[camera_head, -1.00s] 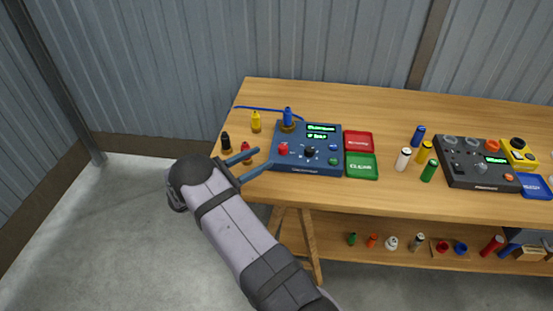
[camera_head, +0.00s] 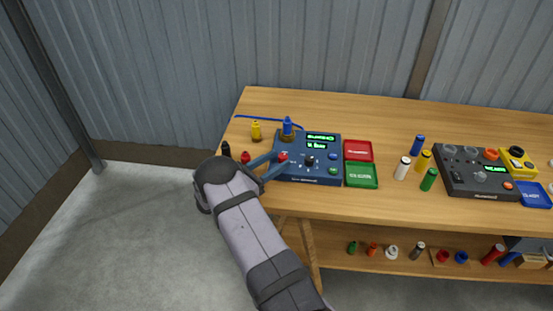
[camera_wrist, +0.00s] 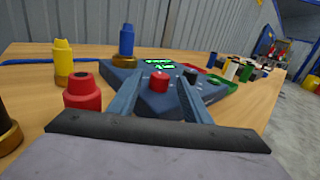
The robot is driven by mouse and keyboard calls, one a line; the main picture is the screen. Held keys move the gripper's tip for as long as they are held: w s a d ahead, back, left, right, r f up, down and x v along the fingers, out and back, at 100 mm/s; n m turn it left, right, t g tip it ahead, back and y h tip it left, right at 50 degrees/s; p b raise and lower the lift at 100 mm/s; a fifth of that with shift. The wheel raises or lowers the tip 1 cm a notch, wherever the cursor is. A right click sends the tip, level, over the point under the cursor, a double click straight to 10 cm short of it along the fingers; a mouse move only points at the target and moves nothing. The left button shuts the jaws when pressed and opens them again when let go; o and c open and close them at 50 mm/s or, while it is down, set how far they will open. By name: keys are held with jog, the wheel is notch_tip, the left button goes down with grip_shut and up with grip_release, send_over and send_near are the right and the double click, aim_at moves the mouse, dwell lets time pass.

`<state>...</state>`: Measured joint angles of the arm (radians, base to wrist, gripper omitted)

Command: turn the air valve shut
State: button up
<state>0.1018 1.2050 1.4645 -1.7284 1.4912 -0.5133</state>
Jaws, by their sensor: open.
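A blue control box (camera_head: 303,174) sits on the wooden table, with a green-lit display, a red knob (camera_head: 283,156) at its left and a black knob (camera_head: 309,161) near its middle. No label shows which one is the air valve. My gripper (camera_head: 282,158) is open at the box's left side, its two blue-grey fingers pointing at the red knob. In the wrist view the red knob (camera_wrist: 159,81) shows between the fingertips (camera_wrist: 159,80), with gaps on both sides.
Yellow (camera_head: 256,131), red (camera_head: 246,157) and black (camera_head: 226,149) fittings stand left of the box, close to my gripper. Red (camera_head: 358,150) and green (camera_head: 361,175) trays lie right of it. Several cylinders and a dark box (camera_head: 468,182) stand farther right. The table's back is mostly clear.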

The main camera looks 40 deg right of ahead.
jog(key=shift+d, duration=0.4)
jog(key=shift+c, duration=0.2)
jog(key=c, duration=1)
jog(key=shift+t, duration=0.3)
jog(key=shift+s+n+t+y+p, duration=0.2)
jog(key=shift+n+t+p, duration=0.4)
jog(key=shift+t, duration=0.25)
jog(key=shift+s+n+t+y+p, duration=0.2)
jog(key=shift+n+t+p, duration=0.15)
jog(key=shift+n+t, duration=0.45)
jog(key=shift+s+d+n+t+y, duration=0.15)
jog(key=shift+n+t+y, duration=0.55)
jog(key=shift+t, duration=0.55)
jog(key=shift+s+d+n+t+y, duration=0.15)
jog(key=shift+n+t+y, duration=0.25)
jog(key=shift+n+t, duration=0.65)
jog(key=shift+a+t, duration=0.1)
jog(key=shift+t, duration=0.25)
